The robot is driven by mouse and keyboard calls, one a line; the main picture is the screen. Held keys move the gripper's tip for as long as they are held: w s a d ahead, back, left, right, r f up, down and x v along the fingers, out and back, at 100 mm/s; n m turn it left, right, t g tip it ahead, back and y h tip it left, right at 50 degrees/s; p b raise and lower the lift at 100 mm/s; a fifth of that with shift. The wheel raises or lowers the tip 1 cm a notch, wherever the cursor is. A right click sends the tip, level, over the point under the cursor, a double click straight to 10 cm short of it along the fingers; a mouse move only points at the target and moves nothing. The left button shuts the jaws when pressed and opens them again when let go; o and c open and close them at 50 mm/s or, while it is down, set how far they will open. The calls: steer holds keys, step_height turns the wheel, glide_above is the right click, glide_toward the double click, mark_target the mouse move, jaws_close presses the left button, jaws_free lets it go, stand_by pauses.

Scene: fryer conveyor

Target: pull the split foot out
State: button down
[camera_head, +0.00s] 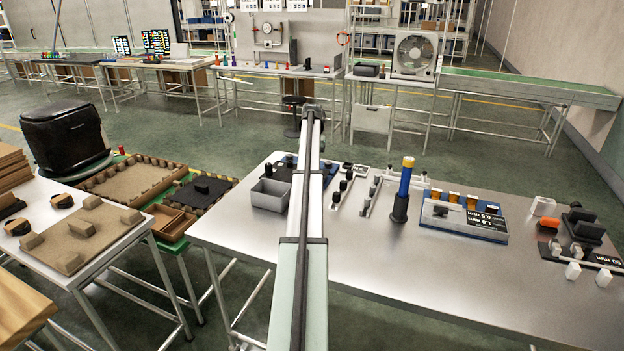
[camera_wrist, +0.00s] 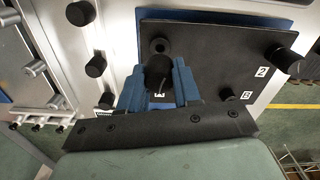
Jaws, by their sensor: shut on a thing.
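In the wrist view a dark plate (camera_wrist: 215,50) lies on a blue-edged base. My gripper (camera_wrist: 158,82) has its blue fingers closed on either side of a short black round foot (camera_wrist: 157,66) at the plate's near left part. The lower end of the foot is hidden, so I cannot tell how deep it sits or see its split. Another black foot (camera_wrist: 287,59) stands at the plate's right, and a small black stub (camera_wrist: 226,94) shows near the plate's front edge. In the head view my arm covers the gripper and the foot.
Several black knobs (camera_wrist: 95,66) on metal strips stand left of the plate. The bench's front middle is clear.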

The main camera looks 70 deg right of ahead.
steer(key=shift+r, duration=0.15)
steer(key=shift+r, duration=1.4)
